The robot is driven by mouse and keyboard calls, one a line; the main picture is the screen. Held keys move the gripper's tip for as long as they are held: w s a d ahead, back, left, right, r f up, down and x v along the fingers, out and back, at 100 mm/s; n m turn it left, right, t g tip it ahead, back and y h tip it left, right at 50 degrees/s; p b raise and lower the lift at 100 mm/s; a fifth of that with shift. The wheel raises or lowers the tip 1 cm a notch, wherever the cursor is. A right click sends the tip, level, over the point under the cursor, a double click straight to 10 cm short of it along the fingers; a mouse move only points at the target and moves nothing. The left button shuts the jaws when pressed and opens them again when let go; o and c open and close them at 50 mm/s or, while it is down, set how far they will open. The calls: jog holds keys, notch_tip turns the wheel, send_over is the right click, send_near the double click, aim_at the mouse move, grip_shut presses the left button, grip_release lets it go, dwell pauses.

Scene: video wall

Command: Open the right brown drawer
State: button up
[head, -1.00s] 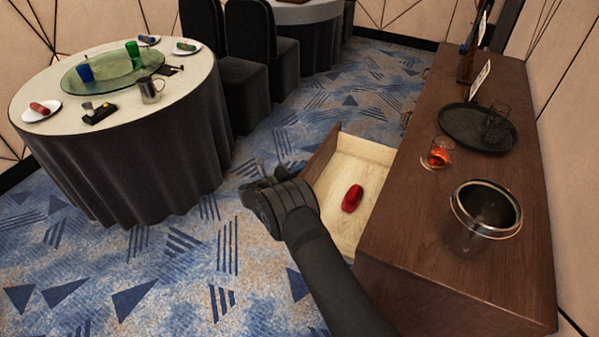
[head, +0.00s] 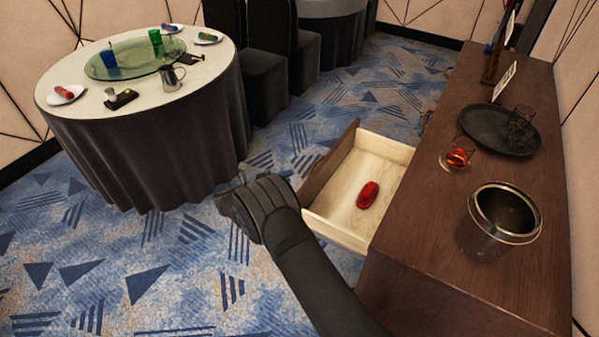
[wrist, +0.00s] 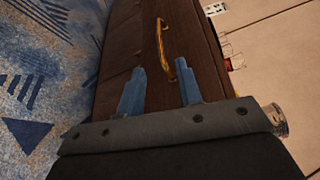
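The right brown drawer (head: 343,184) stands pulled out from the brown cabinet, its pale wooden inside showing. A red object (head: 367,194) lies in it. The drawer's brown front panel (head: 329,166) faces left. My gripper (head: 236,186) is left of this front, apart from it, above the carpet. In the wrist view my gripper (wrist: 160,86) has its two blue-grey fingers spread with nothing between them. Beyond the fingertips a gold handle (wrist: 161,42) shows on a brown front. My arm hides part of the drawer's near side in the head view.
The cabinet top (head: 430,235) holds a metal pot (head: 503,215), a glass with red contents (head: 457,159) and a black tray (head: 482,128). A round table (head: 65,105) with dishes stands at the left. Patterned carpet lies open between table and cabinet.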

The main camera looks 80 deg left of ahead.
jog(key=v, duration=0.4)
